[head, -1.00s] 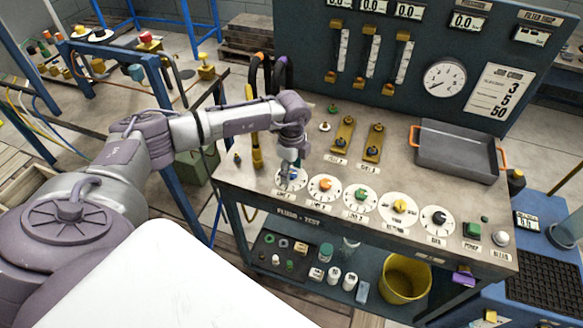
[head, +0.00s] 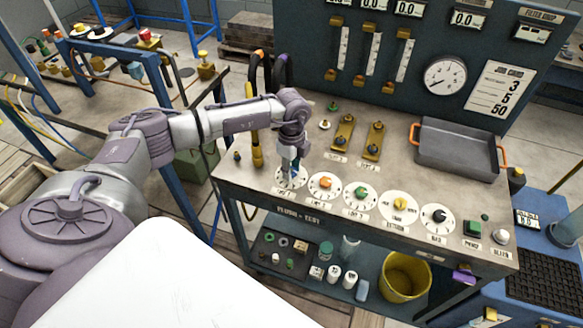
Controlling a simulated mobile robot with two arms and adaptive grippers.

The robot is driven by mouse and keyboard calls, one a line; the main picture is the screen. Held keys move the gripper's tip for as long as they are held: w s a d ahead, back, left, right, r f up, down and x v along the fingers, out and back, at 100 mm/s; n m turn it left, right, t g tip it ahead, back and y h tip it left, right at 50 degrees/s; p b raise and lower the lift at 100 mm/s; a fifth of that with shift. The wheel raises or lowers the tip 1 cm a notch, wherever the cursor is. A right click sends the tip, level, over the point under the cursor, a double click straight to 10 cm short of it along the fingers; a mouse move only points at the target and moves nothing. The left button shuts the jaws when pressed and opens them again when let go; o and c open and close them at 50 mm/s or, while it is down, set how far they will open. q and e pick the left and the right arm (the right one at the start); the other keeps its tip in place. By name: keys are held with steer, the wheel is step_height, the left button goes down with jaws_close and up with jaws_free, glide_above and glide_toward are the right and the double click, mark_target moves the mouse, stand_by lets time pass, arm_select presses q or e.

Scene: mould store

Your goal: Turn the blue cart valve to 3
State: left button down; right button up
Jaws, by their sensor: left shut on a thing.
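The fluid test cart (head: 232,172) has a row of round white dials with coloured knobs along its front edge. The leftmost dial (head: 284,184) sits under my left gripper (head: 290,172). My left gripper points down and is shut on that dial's knob, the blue valve, which is mostly hidden by the fingers. I cannot read the number it points to. To its right are an orange knob (head: 325,183), a green knob (head: 360,192), a yellow knob (head: 400,203) and a black knob (head: 438,215). My right gripper is not in view.
A job card (head: 497,90) reads 3, 5, 50. A grey tray (head: 455,160) with orange handles stands on the right of the cart top. Brass blocks (head: 374,140) stand behind the dials. A yellow bucket (head: 405,278) and small containers are on the lower shelf.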

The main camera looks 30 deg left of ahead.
arm_select(q)
steer(key=m+b, duration=0.2)
steer(key=m, duration=0.2)
steer(key=shift+f+m, duration=0.1)
steer(key=shift+m, duration=0.3)
steer(key=m+b, duration=0.2)
steer(key=m, duration=0.1)
steer(key=shift+m, duration=0.3)
steer(key=m+b, duration=0.2)
steer(key=m, duration=0.3)
steer(key=shift+b, duration=0.35)
steer(key=shift+a+r+m+b, duration=0.15)
steer(key=shift+m+b, duration=0.6)
steer(key=shift+m, duration=1.05)
steer(key=c, duration=0.8)
jaws_free()
